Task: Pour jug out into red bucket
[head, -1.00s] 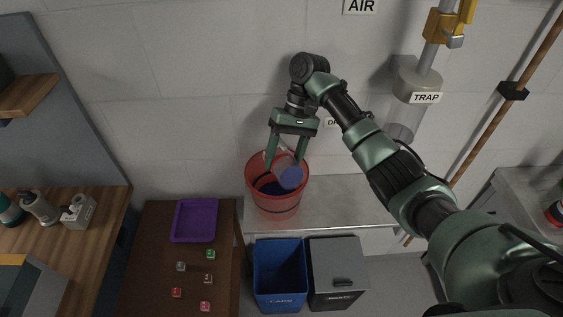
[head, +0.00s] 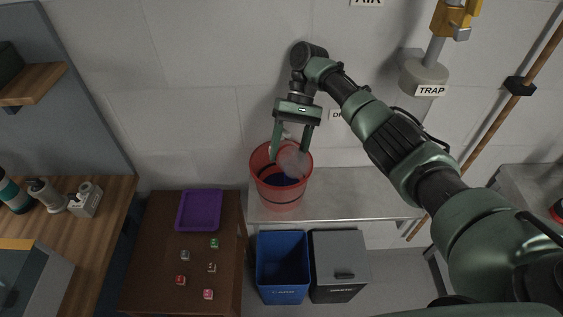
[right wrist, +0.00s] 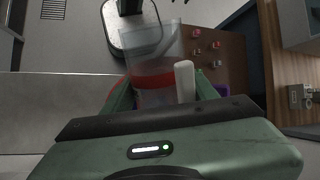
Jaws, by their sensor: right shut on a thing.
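The red bucket (head: 281,201) stands upright on the grey bench against the wall, with dark blue liquid inside. My right gripper (head: 291,149) is above it, shut on the clear jug (head: 293,162). The jug is tilted, with its open end over the bucket, and looks clear with no blue in it. In the right wrist view the jug (right wrist: 152,42) extends away between the green fingers, its pale handle (right wrist: 185,82) at the right. The bucket's red wall (right wrist: 113,104) shows partly behind the fingers. My left gripper is in neither view.
A brown table (head: 160,240) on the left bears a purple tray (head: 199,210) and several small coloured cubes. A blue bin (head: 283,268) and a grey bin (head: 338,268) stand below the bench. The bench (head: 365,190) is clear right of the bucket.

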